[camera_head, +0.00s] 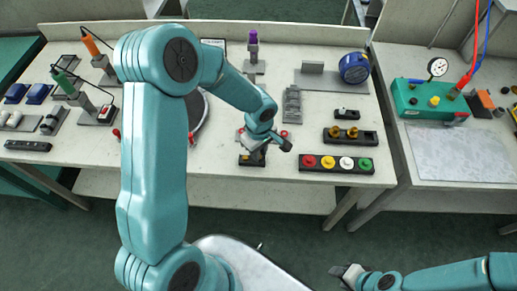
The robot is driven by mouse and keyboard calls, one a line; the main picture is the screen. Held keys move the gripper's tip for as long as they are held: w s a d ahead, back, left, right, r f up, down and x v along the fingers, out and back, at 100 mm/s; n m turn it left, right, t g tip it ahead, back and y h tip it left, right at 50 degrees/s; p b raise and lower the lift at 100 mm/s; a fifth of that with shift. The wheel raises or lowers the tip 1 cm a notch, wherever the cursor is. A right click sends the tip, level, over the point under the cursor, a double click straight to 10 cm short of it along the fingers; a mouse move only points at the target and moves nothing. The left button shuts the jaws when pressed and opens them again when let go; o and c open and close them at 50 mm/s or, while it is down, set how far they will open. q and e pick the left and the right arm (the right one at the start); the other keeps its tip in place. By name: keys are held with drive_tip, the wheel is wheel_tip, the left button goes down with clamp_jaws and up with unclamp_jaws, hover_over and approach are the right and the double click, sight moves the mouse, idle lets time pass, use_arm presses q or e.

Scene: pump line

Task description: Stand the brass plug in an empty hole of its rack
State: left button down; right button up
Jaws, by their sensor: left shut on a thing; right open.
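The plug rack (367,138) is a dark block on the table, right of centre. Two brass plugs (344,132) stand in its left and middle places, and its right end looks empty. My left gripper (266,147) is left of the rack, over a small dark block (252,160) near the table's front edge. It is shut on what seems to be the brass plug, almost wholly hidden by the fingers. I cannot tell whether the held thing touches the block. My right gripper (346,272) is open and empty, low in the picture, away from the table.
A strip with red, yellow, white and green buttons (337,163) lies in front of the rack. A small dark block (347,114) lies behind it, and grey stepped parts (291,104) to the left. A blue round device (354,67) stands farther back. My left arm hides part of the table.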

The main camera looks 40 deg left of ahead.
use_arm(q)
drive_tip(key=shift+f+b, duration=0.95)
drive_tip(key=shift+b, duration=0.8)
idle(1.2)
drive_tip(key=c, duration=1)
unclamp_jaws()
drive_tip(key=shift+r+p, duration=1.25)
drive_tip(key=shift+r, duration=1.8)
